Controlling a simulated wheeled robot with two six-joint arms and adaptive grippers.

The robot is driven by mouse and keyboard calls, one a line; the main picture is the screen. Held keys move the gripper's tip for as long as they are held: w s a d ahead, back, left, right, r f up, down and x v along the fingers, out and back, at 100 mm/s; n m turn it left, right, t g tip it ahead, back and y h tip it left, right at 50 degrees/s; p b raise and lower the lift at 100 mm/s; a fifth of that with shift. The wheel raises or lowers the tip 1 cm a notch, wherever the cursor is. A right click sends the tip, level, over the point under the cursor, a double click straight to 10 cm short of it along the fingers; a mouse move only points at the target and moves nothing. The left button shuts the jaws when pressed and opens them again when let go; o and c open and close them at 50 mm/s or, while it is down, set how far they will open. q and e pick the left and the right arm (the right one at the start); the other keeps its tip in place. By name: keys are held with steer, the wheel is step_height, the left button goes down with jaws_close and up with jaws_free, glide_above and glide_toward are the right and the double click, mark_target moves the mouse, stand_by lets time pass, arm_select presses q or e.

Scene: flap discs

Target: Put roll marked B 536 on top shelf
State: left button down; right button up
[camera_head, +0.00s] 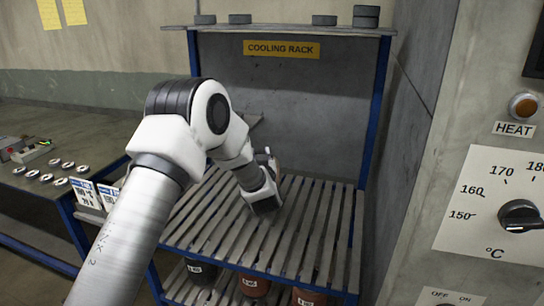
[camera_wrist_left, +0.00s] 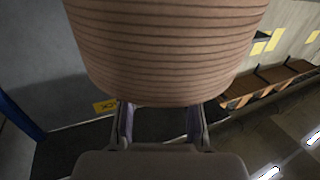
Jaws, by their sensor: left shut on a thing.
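My left gripper (camera_head: 266,160) reaches over the slatted shelf of the cooling rack (camera_head: 210,225). It is shut on a brown ribbed roll, which fills the top of the left wrist view (camera_wrist_left: 165,50) between and beyond the gripper fingers (camera_wrist_left: 160,125). Several rolls stand below the slats: a dark one (camera_head: 201,272) and reddish-brown ones (camera_head: 254,285) (camera_head: 308,297), with labels too small to read. My right gripper is not in view.
The rack's top board (camera_head: 285,29) carries several grey discs (camera_head: 366,16). A "COOLING RACK" sign (camera_head: 281,49) hangs on the back panel. A panel with a heat dial (camera_head: 520,215) stands at the right. A table (camera_head: 60,205) with small discs is at the left. The slats look clear.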

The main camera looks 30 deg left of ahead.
arm_select(q)
steer(key=shift+w+a+r, duration=0.15)
steer(key=shift+w+a, duration=0.2)
steer(key=shift+a, duration=0.4)
step_height(320, 180, down, 3)
steer(key=shift+r+p, duration=0.1)
steer(key=shift+p, duration=0.9)
steer(key=shift+w+f, duration=0.1)
steer(key=shift+f, duration=0.3)
steer(key=c, duration=0.8)
jaws_free()
steer(key=shift+s+f, duration=0.15)
steer(key=shift+s, duration=0.05)
steer(key=shift+d, duration=0.15)
